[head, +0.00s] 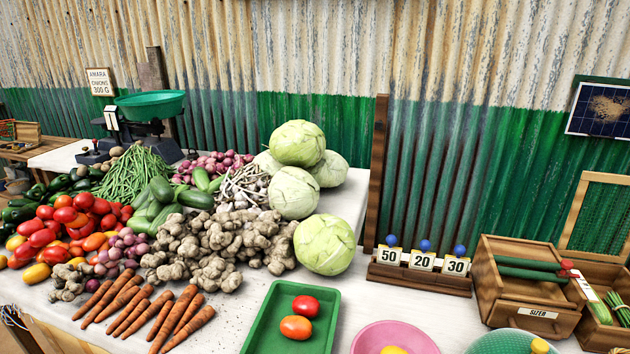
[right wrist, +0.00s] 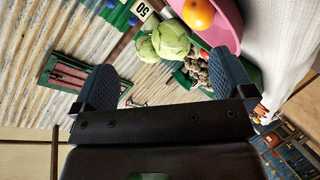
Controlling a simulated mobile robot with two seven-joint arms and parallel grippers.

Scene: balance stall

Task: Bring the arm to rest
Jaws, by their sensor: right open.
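My right gripper (right wrist: 166,72) shows only in the right wrist view. Its two dark blue fingers are wide apart, with nothing held between them. Beyond the fingers lie cabbages (right wrist: 170,40), a pink bowl (right wrist: 228,25) with an orange fruit (right wrist: 198,13), and the corrugated wall. In the head view neither of my arms shows, and my left gripper is in no frame. A weighing scale with a green pan (head: 150,105) stands at the back left of the stall; the pan looks empty.
The table holds vegetable heaps, cabbages (head: 325,244), and a green tray (head: 262,325) with two tomatoes (head: 296,328). A pink bowl (head: 408,338) is at the front. Price cards (head: 421,261) and a wooden box (head: 528,312) stand right. Bare cloth shows between tray and card rack.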

